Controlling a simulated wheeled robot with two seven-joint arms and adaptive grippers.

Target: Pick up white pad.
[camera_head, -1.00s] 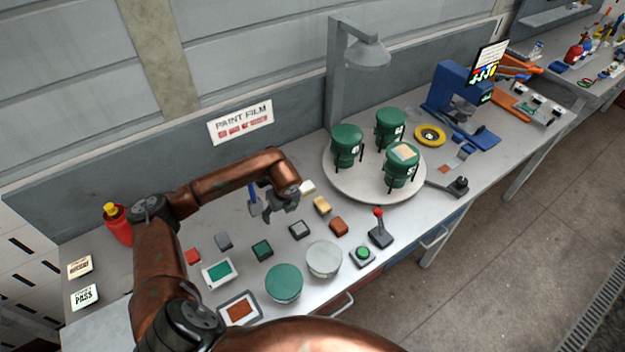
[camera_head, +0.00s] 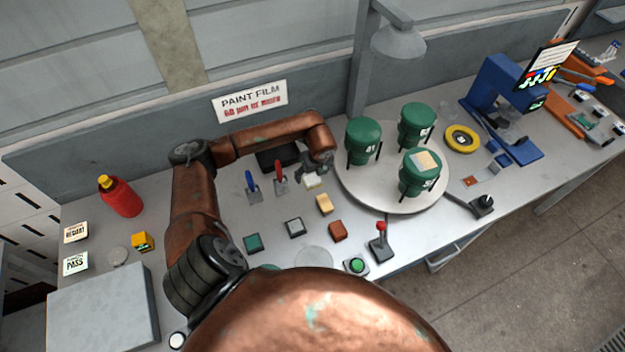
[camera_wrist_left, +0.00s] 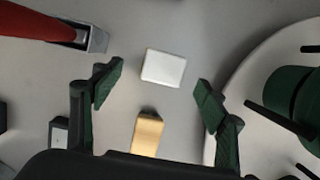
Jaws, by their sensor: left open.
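The white pad (camera_head: 313,181) is a small block on the bench, just left of the round turntable in the head view. In the left wrist view the white pad (camera_wrist_left: 163,68) lies ahead of and between the spread fingers, with bare bench around it. My left gripper (camera_head: 318,168) is above and just behind the pad and partly overlaps it in the head view. In the left wrist view my left gripper (camera_wrist_left: 158,95) is open and empty, with dark green finger pads. My right gripper is not in view.
A yellow pad (camera_head: 324,204) sits close in front of the white pad. The turntable (camera_head: 385,199) with green canisters (camera_head: 363,141) stands to the right. Red-handled (camera_head: 280,178) and blue-handled (camera_head: 252,187) scrapers lie to the left. A red-knobbed lever (camera_head: 381,243) stands in front.

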